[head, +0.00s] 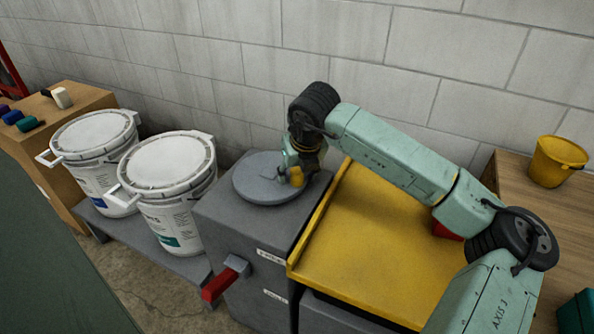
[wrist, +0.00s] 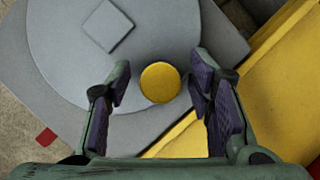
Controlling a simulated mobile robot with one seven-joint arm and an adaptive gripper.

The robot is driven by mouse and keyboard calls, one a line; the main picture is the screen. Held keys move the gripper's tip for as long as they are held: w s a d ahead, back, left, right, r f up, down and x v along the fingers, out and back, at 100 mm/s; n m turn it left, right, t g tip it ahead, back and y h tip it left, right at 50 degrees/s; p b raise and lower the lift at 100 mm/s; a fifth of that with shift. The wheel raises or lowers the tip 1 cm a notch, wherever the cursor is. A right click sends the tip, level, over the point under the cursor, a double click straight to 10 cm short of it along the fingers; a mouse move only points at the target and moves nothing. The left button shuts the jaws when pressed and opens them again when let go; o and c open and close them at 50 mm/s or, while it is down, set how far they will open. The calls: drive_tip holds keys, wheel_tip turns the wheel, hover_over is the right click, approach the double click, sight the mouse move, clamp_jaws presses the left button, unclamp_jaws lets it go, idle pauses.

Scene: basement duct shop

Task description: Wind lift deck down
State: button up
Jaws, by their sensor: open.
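A grey round disc (head: 255,190) lies flat on top of a grey cabinet (head: 232,226). A yellow knob (wrist: 160,82) stands near the disc's edge; in the head view the knob (head: 297,176) is partly hidden by my gripper (head: 292,170). In the wrist view my gripper (wrist: 160,75) is open, with one finger either side of the knob and a visible gap on each side. I cannot tell whether the fingertips are down at its height. The yellow deck (head: 380,245) with a raised edge lies right of the cabinet, partly hidden by my arm.
A red-handled lever (head: 218,285) juts from the cabinet's front beside small labels (head: 270,255). Two white lidded buckets (head: 95,150) (head: 168,170) stand on a low grey bench to the left. A yellow pail (head: 557,162) stands on a wooden surface at right. A block wall is behind.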

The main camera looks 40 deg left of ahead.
drive_tip(key=shift+c, duration=0.4)
clamp_jaws()
idle(0.5)
